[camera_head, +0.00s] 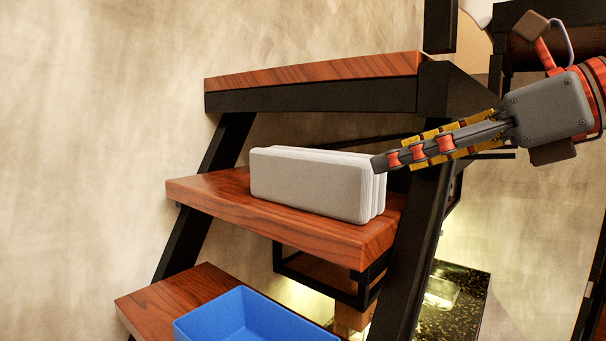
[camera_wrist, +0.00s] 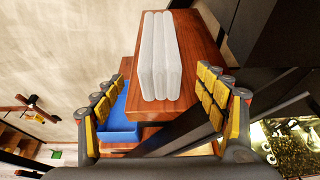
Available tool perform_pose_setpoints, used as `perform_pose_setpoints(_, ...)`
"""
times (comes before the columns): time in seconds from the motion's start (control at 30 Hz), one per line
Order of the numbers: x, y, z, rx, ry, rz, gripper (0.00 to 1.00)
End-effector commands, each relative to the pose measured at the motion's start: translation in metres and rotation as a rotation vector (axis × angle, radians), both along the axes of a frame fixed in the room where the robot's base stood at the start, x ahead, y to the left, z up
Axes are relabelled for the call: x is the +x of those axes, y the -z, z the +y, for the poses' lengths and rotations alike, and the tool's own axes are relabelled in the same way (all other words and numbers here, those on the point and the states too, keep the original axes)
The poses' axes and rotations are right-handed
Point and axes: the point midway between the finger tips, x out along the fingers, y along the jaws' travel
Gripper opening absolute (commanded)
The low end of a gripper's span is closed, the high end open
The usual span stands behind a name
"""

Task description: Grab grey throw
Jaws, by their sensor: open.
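The grey throw (camera_head: 308,184) is a folded, pale block standing on a wooden stair tread (camera_head: 215,192). In the wrist view the throw (camera_wrist: 160,55) shows three upright folds side by side, lying ahead of and between my open fingers. My gripper (camera_head: 378,163) comes in from the right, with its visible fingertip close to the throw's right end in the head view. I cannot tell from this view whether they touch. In the wrist view my gripper (camera_wrist: 165,95) is open with nothing between its fingers.
A blue bin (camera_head: 250,318) sits on the lower tread (camera_head: 150,305). Another tread (camera_head: 310,72) is above the throw. A black stair stringer (camera_head: 415,250) runs close below my gripper. The plain wall (camera_head: 90,130) is behind on the left.

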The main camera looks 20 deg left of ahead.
Motion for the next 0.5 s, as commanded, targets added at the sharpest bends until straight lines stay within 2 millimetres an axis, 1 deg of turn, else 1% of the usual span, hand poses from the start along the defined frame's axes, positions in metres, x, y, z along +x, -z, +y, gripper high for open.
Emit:
perform_pose_setpoints(0.03,0.001,-0.001,0.009,0.000,-0.006,-0.001,0.73)
perform_pose_setpoints(0.5,0.024,0.000,0.086,-0.002,-0.005,-0.001,0.73)
